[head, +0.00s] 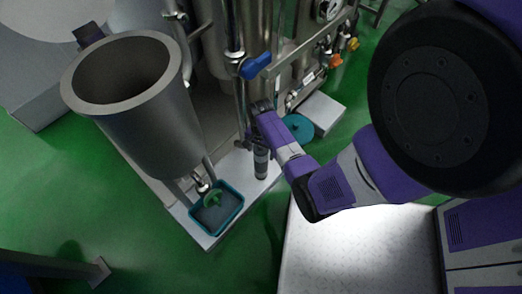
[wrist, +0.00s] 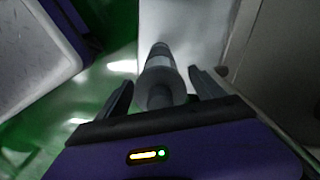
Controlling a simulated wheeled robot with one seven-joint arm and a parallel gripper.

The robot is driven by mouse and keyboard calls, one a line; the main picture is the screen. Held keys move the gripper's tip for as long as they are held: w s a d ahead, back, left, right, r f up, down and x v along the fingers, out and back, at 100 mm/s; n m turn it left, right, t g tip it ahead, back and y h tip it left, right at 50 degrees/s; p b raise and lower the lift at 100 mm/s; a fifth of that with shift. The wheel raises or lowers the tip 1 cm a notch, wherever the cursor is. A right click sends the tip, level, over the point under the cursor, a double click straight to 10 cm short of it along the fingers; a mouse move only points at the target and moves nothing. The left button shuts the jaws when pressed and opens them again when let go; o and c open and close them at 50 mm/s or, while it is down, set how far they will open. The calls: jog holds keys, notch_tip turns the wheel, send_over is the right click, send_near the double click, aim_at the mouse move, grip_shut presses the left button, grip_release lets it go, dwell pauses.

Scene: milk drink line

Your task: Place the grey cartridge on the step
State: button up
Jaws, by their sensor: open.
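The grey cartridge (head: 261,163) is a slim cylinder with a lighter band. It appears to stand upright on the pale step (head: 238,184) at the foot of the machine, near its front edge. In the wrist view the cartridge (wrist: 160,72) points away from me, its near end between the two dark fingers. My gripper (wrist: 160,79) is open, with a finger on each side and visible gaps to the cartridge. The step (wrist: 185,30) lies behind it. In the head view my wrist is above the cartridge and the fingers are hard to make out.
A steel hopper (head: 130,100) stands left, above a teal tray (head: 238,217) with a green part in it. Pipes and a blue-handled valve (head: 256,65) rise behind my wrist. A teal disc (head: 298,127) and a pale box (head: 322,113) are to the right. Green floor lies in front.

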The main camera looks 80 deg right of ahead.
notch_tip(320, 180, up, 12)
jog(key=p, duration=0.5)
jog(key=w+a+r+n+t+h, duration=0.15)
jog(key=a+n+t+h, duration=0.35)
jog(key=a+n, duration=0.95)
jog(key=s+a+r+n+t+y, duration=0.1)
jog(key=s+a+r+n+t, duration=0.1)
jog(key=a+r, duration=0.4)
jog(key=s+a+r+n+t+y, duration=0.2)
jog(key=a+r, duration=0.4)
jog(key=r, duration=0.8)
jog(key=s+a+r+n+t+y, duration=0.2)
jog(key=a+r+t, duration=0.4)
jog(key=r, duration=0.4)
jog(key=shift+s, duration=0.65)
notch_tip(320, 180, up, 18)
jog(key=p, duration=1.8)
